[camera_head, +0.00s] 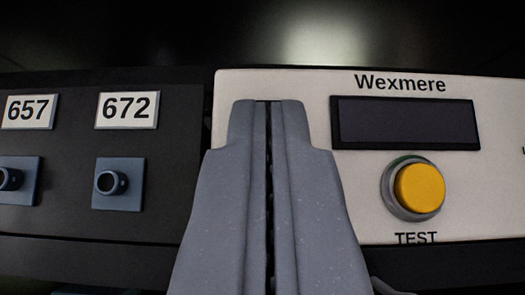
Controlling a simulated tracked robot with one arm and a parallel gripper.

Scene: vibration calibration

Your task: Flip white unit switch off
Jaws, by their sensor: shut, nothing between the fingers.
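The white unit (290,84) is a pale front panel marked "Wexmere", filling the right half of the head camera view. It carries a dark blank display (408,122) and a round yellow button (419,188) labelled "TEST" below. My gripper (268,104) is shut and empty, pointing forward in front of the panel's left part. It covers that part of the panel, so anything behind the fingers is hidden. I cannot tell whether the fingertips touch the panel. No switch is clearly visible.
A dark panel (75,224) stands to the left, with white labels "657" (29,111) and "672" (127,110). Under each label is a blue-grey socket, one at the left edge (18,180) and one nearer my gripper (119,184). The area above is dark.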

